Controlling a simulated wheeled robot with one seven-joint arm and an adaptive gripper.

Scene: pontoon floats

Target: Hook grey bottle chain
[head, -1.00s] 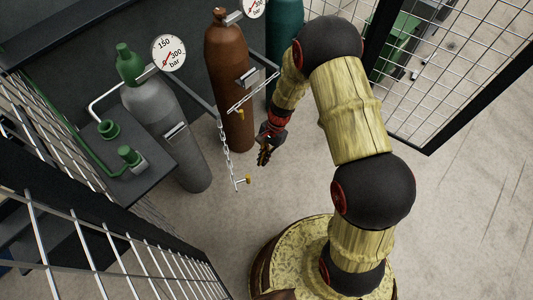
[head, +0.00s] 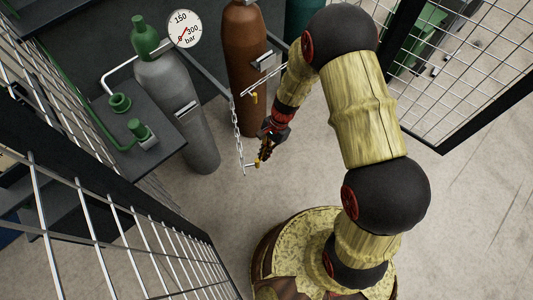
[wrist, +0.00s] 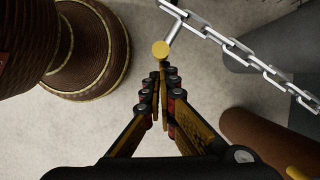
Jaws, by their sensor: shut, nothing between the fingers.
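The grey bottle (head: 178,112) with a green cap (head: 143,33) stands upright at the left in the head view. Its chain (head: 236,125) hangs loose from the bracket at its right and ends in a short bar with a yellow knob (head: 257,163). My gripper (head: 263,157) is shut and empty, with its tips very close to that knob. In the wrist view the yellow knob (wrist: 160,49) is just beyond my fingertips (wrist: 163,68), and the chain (wrist: 255,67) runs off to the right. Whether tips and knob touch I cannot tell.
A brown bottle (head: 246,75) stands to the right of the grey one, with a chain across its front (head: 265,80). A dark shelf with green valves (head: 130,115) lies left. Mesh fences (head: 120,225) and (head: 470,60) bound both sides. The floor between is clear.

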